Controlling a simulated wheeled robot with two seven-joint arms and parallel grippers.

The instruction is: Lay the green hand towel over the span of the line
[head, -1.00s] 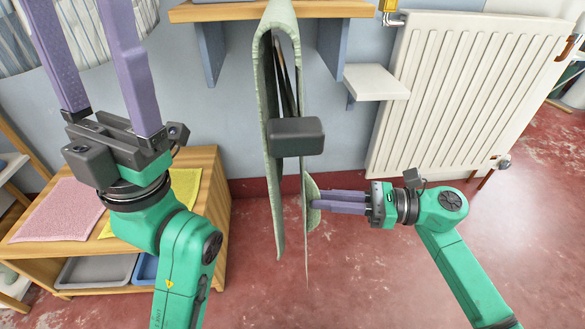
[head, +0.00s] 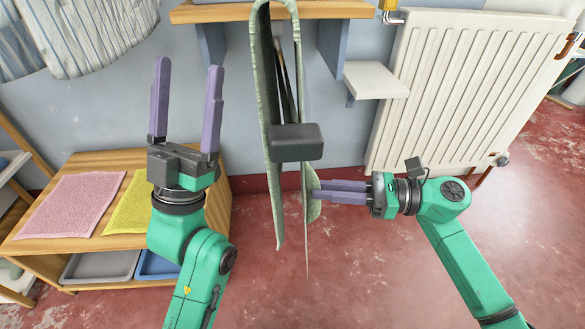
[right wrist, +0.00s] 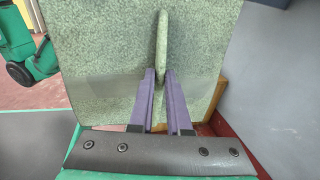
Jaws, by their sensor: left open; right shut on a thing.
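The green hand towel (head: 270,110) hangs in a long fold in the middle of the head view, with two sides hanging down and its top near the upper edge. The line under its fold cannot be made out. My right gripper (head: 318,191) is shut on the towel's right-hand side near its lower part. In the right wrist view the towel (right wrist: 110,50) fills the middle, and a fold of it stands between the fingers (right wrist: 162,75). My left gripper (head: 187,95) is open and empty, pointing up, left of the towel and apart from it.
A wooden bench (head: 215,205) at the left holds a pink cloth (head: 72,205) and a yellow cloth (head: 128,205), with a grey tray (head: 100,266) below. A wooden shelf (head: 340,10), a small white shelf (head: 376,82) and a white radiator (head: 460,90) are on the wall.

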